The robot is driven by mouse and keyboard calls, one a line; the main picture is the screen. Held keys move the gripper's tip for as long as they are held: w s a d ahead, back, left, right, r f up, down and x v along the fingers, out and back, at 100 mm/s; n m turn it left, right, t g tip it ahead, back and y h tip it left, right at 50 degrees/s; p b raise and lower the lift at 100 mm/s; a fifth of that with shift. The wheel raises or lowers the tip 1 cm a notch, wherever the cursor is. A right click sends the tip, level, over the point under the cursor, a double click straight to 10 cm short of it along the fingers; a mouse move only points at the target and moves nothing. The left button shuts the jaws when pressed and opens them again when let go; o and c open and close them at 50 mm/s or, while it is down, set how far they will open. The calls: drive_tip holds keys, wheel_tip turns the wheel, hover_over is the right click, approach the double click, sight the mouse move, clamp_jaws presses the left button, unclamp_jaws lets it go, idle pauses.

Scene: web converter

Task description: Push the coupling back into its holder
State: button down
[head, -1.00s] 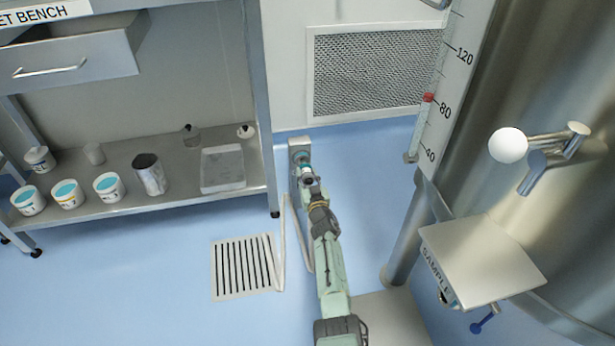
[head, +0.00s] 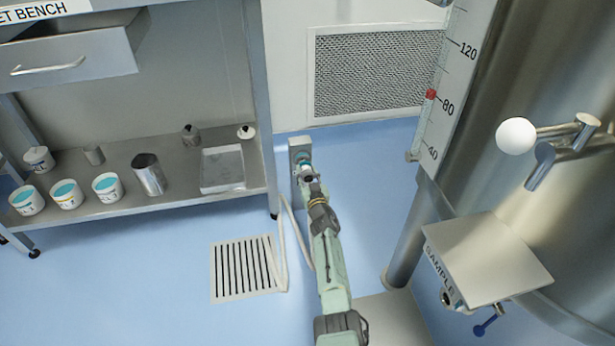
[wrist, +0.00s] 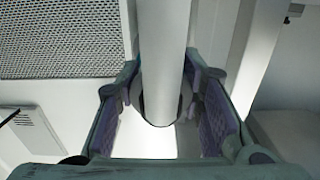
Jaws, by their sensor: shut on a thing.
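A grey post-like holder (head: 299,146) stands on the floor near the wall in the head view, with a teal ring (head: 304,158) on its front. My gripper (head: 308,174) is right in front of that ring, at the far end of my arm. In the wrist view my gripper (wrist: 165,100) has one finger on each side of a pale cylinder with a wider rounded collar, which I take as the coupling (wrist: 163,60). The gripper is shut on it. My gripper mostly hides the coupling in the head view, and I cannot tell how deep it sits in the holder.
A pale hose (head: 282,250) hangs to the floor left of my arm, beside a floor drain grate (head: 245,268). A steel bench shelf (head: 110,205) with tubs stands left. A steel tank (head: 560,70) with a sample shelf (head: 490,258) stands right.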

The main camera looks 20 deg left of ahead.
drive_tip(key=shift+b+x, duration=1.15)
drive_tip(key=shift+r, duration=0.1)
idle(0.3)
drive_tip(key=c, duration=1)
unclamp_jaws()
wheel_tip(320, 180, up, 10)
drive_tip(key=shift+f, duration=0.1)
